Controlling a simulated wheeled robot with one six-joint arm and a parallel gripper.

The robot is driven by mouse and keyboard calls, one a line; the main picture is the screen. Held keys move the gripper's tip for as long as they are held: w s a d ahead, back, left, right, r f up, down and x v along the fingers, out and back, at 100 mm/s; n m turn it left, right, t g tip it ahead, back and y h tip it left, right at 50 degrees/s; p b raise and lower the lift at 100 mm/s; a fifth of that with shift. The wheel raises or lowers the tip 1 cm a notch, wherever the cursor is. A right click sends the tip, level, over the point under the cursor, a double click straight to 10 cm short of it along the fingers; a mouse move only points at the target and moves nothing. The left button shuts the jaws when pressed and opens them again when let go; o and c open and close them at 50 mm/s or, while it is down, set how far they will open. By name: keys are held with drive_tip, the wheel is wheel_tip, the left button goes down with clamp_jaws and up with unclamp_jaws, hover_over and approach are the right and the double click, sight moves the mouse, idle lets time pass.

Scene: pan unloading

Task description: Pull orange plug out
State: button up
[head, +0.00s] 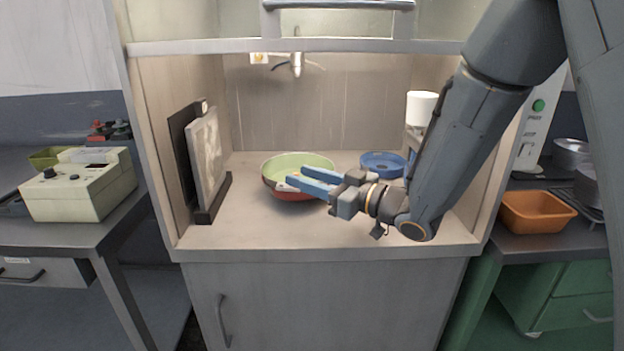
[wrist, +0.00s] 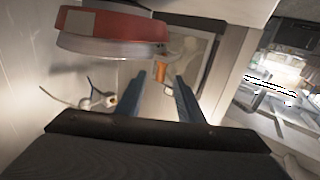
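A small orange piece, which looks like the plug (head: 259,58), sits on a pale plate on the back wall, left of the tap. In the wrist view a small orange spot (wrist: 111,99) shows beside the tap. My gripper (head: 302,179) is open, with its two blue fingers apart and nothing visibly held. It is well below and in front of the plate, over the near side of the red and green pan (head: 299,164). In the wrist view my gripper (wrist: 160,75) points past the pan (wrist: 110,28). Another orange patch shows between the fingers; I cannot tell what it is.
A tap (head: 296,65) is on the back wall. A framed panel (head: 206,160) stands at left. A blue dish (head: 383,164) and a white cylinder (head: 421,108) are at right. An orange tray (head: 537,212) is on the right-hand bench. The cabinet's front floor is clear.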

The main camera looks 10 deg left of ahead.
drive_tip(key=p+x, duration=0.1)
drive_tip(key=x, duration=0.5)
drive_tip(key=shift+w+a, duration=0.15)
drive_tip(key=shift+a, duration=0.2)
clamp_jaws()
